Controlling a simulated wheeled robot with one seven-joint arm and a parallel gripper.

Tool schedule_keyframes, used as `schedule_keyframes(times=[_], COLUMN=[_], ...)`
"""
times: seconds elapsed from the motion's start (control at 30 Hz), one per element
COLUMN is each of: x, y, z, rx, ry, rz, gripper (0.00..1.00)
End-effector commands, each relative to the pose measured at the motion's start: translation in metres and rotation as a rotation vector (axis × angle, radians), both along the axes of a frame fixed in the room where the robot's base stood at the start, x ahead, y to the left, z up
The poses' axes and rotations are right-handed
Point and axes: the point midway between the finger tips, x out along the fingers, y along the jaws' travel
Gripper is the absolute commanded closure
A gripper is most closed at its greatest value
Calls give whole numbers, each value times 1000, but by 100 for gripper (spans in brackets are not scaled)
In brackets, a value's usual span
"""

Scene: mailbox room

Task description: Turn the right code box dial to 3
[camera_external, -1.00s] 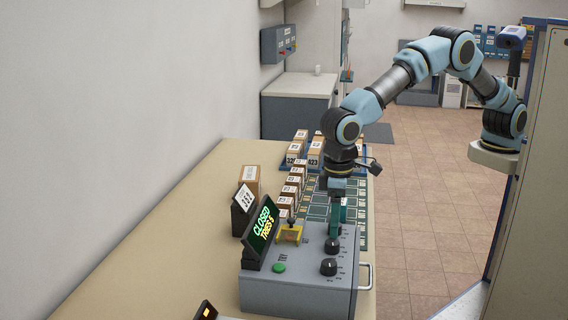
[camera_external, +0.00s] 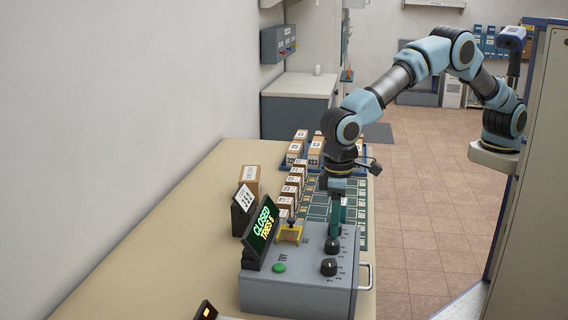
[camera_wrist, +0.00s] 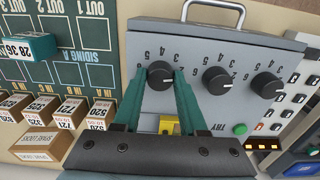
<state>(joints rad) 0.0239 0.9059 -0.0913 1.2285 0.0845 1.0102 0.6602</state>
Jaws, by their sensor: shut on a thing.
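The code box (camera_external: 300,292) is a grey box on the counter, with a row of black dials on its sloped top. In the wrist view, my gripper (camera_wrist: 160,80) is shut on the right dial (camera_wrist: 160,70), with one teal finger on each side. Numbers are printed around this dial, but its exact setting is too small to read surely. In the external view, my fingers point down at the far end of the row and hide this dial. The middle dial (camera_wrist: 217,80) and left dial (camera_wrist: 267,85) stand free beside it. The sign (camera_external: 263,232) reads CLOSED, TRIES 8.
A green button (camera_external: 279,268) and a yellow bracket with a small lever (camera_external: 290,233) are on the box near the sign. A metal handle (camera_external: 366,276) sticks out at its right edge. Numbered parcels (camera_external: 293,180) stand on the counter behind the box.

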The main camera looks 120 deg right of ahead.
Motion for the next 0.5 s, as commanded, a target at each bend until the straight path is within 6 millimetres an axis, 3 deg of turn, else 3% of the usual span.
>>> schedule_keyframes(times=[0.27, 0.5], x=[0, 0], y=[-1, -1], z=[0, 0], rx=[0, 1], ry=[1, 1], rz=[51, 203], gripper=[100, 100])
